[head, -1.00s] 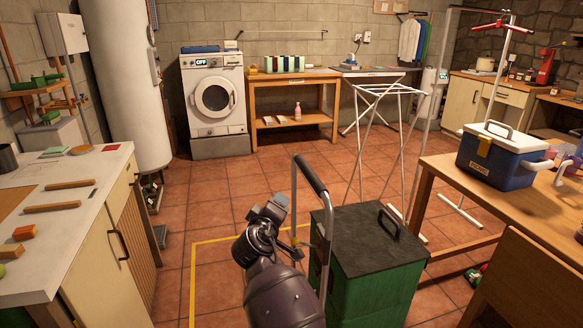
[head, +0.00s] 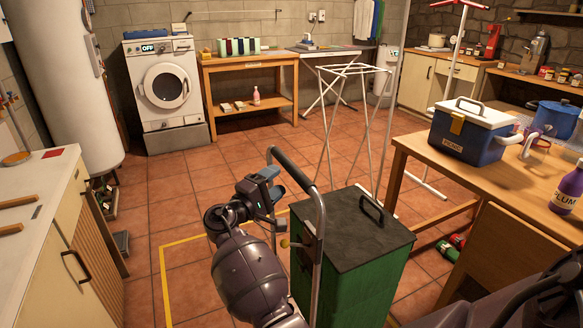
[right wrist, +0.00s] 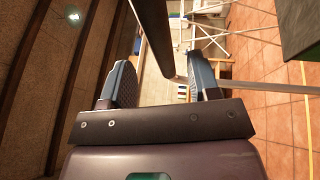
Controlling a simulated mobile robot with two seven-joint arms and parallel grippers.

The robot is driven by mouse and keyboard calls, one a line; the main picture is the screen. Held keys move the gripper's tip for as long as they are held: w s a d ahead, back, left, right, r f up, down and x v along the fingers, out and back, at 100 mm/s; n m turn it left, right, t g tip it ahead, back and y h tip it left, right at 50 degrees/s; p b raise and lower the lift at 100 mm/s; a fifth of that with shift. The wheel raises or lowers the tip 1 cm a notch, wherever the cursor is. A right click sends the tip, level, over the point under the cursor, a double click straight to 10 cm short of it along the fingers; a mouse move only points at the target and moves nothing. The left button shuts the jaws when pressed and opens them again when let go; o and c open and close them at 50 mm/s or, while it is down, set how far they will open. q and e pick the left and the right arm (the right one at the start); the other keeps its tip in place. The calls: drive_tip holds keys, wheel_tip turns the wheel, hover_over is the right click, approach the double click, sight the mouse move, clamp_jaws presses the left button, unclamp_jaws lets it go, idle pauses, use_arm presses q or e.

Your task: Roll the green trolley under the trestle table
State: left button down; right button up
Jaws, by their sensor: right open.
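The green trolley (head: 340,285) stands upright, low centre in the head view, with a dark lid (head: 350,228) and a push handle (head: 290,168) with a dark grip on its left. The wooden table (head: 412,145) on the right, seemingly the trestle table, carries a blue cooler. My left gripper is not in view.
A yellow floor outline (head: 160,268) lies left of the trolley. A white drying rack (head: 328,115) stands behind it. Bottles (head: 450,247) lie on the floor under the table. A cabinet (head: 62,240) flanks the left. The tiled floor in the middle is clear.

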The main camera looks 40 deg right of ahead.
sight(292, 167)
drive_tip(key=x, duration=0.6)
drive_tip(key=shift+w+d, duration=0.1)
drive_tip(key=shift+d, duration=0.3)
clamp_jaws()
